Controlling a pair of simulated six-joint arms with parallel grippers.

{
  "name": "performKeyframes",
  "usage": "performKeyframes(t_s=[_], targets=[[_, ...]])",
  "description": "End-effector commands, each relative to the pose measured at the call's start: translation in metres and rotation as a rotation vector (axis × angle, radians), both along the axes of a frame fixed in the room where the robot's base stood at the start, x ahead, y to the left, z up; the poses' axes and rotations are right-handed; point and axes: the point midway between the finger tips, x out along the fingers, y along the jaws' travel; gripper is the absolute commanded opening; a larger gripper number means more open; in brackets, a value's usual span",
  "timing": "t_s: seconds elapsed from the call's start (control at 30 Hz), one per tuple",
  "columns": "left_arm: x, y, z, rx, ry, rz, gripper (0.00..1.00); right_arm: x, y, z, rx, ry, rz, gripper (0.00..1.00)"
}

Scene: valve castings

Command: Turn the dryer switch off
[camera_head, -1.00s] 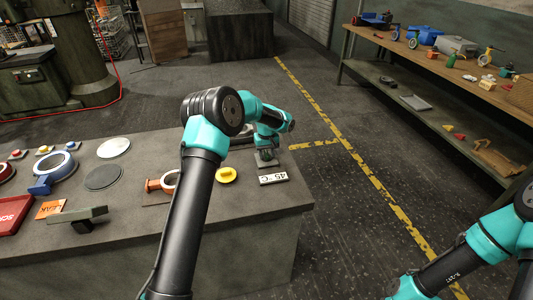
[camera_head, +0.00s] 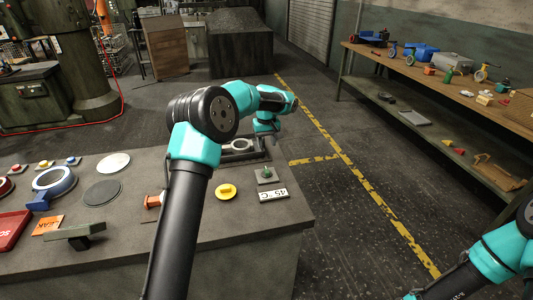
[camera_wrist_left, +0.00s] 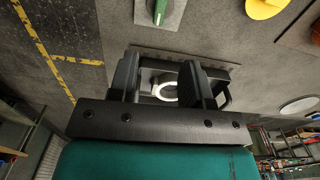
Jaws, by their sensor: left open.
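A green switch lever (camera_head: 267,171) stands on a small grey plate (camera_head: 260,181) near the right end of the bench. The lever also shows at the top of the left wrist view (camera_wrist_left: 159,12). No writing on its plate is readable, so I cannot tell its on or off side. My left gripper (camera_wrist_left: 160,75) is open and empty, beyond the switch and apart from it. It is over a dark frame holding a pale ring (camera_wrist_left: 165,87). My right gripper is out of view.
A white temperature label (camera_head: 273,195) lies in front of the switch, and a yellow knob (camera_head: 226,191) to its left. The bench's right edge is close to the switch.

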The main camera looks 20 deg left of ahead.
Motion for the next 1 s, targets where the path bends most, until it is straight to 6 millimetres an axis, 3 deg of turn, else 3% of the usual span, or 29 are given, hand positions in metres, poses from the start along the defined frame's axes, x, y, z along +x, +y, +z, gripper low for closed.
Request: performKeyframes(t_s=[0.13, 0.33, 0.83, 1.0], targets=[[0.000, 0.000, 0.023, 0.000, -0.002, 0.000, 0.45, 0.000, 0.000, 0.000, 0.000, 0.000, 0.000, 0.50], [0.000, 0.000, 0.033, 0.000, 0.000, 0.000, 0.45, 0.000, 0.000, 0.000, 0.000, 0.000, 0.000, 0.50], [0.000, -0.002, 0.032, -0.001, 0.000, -0.002, 0.45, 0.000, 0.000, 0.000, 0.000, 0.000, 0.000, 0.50], [-0.005, -0.020, 0.014, -0.021, 0.003, -0.026, 0.45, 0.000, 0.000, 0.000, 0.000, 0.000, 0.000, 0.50]])
